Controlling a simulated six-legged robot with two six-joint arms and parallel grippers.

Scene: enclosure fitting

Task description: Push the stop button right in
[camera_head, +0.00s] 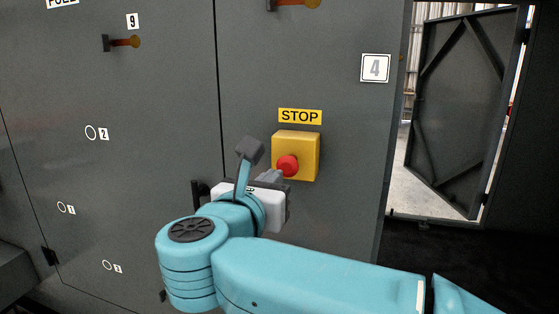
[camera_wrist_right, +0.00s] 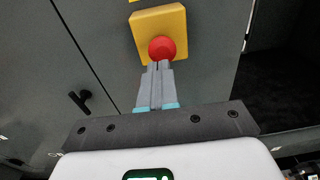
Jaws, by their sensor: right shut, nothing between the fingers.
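The red stop button (camera_head: 287,165) sits on a yellow box (camera_head: 309,148) on the grey cabinet front, under a yellow STOP label (camera_head: 300,116). In the right wrist view the red button (camera_wrist_right: 162,48) stands out from the yellow box (camera_wrist_right: 150,22). My right gripper (camera_head: 277,174) is shut and empty, with its fingertips right at the lower edge of the button. In the right wrist view the closed fingers (camera_wrist_right: 158,66) overlap the button's bottom edge; I cannot tell whether they touch it. My left gripper is not in view.
A dark handle (camera_wrist_right: 80,101) shows left of the fingers in the wrist view. An open door (camera_head: 460,110) stands at the right.

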